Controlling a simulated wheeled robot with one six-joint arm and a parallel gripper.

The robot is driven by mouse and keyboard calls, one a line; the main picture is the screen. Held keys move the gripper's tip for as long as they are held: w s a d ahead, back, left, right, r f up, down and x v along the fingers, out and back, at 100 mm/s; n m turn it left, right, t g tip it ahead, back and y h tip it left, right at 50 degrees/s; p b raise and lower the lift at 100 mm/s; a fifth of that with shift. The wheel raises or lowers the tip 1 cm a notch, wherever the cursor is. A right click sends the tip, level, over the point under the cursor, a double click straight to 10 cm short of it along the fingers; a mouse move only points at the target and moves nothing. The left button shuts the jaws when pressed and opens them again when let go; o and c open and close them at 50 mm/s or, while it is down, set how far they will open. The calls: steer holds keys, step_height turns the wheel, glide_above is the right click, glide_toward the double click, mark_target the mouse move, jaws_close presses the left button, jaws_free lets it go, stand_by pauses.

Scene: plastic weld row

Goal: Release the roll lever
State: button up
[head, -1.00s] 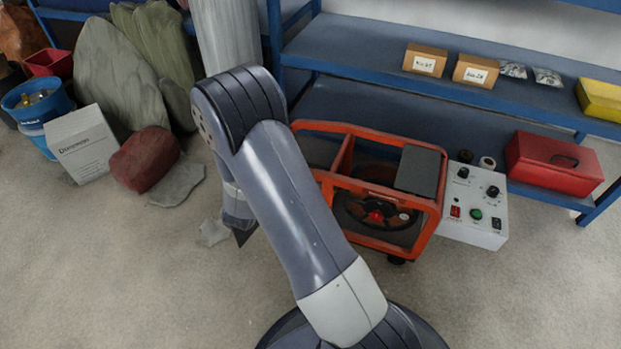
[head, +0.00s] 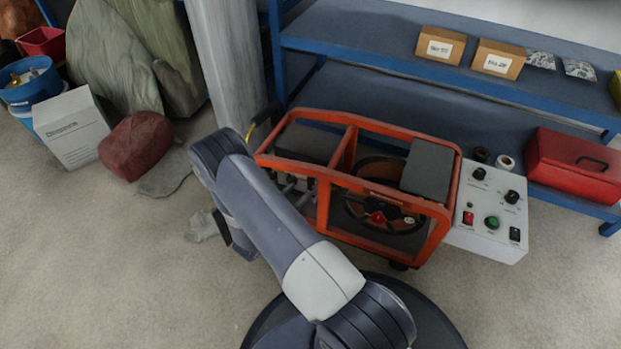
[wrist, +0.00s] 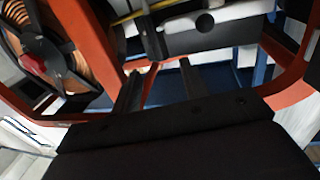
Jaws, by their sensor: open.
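The orange-framed welding machine (head: 345,121) stands on the floor in front of the shelves. In the head view a dark handle with a yellow part (head: 262,122) sticks out at its upper left corner; it may be the roll lever. In the wrist view my gripper (wrist: 160,80) is open, with two dark fingers apart and nothing between them. A dark upright bar (wrist: 150,38) stands just beyond the fingertips, beside a thin yellow strip (wrist: 128,14). I cannot tell if this bar is the lever. In the head view my arm hides the fingers.
A grey control box (head: 487,215) with knobs and buttons adjoins the machine's right side. Orange frame bars (wrist: 275,95) flank my gripper in the wrist view, and a copper-coloured coil (wrist: 40,45) lies at left. A grey column (head: 228,60) stands behind.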

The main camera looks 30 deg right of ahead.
mark_target(309, 180)
steer(key=b+x, duration=0.2)
steer(key=x, duration=0.6)
jaws_close()
stand_by(0.5)
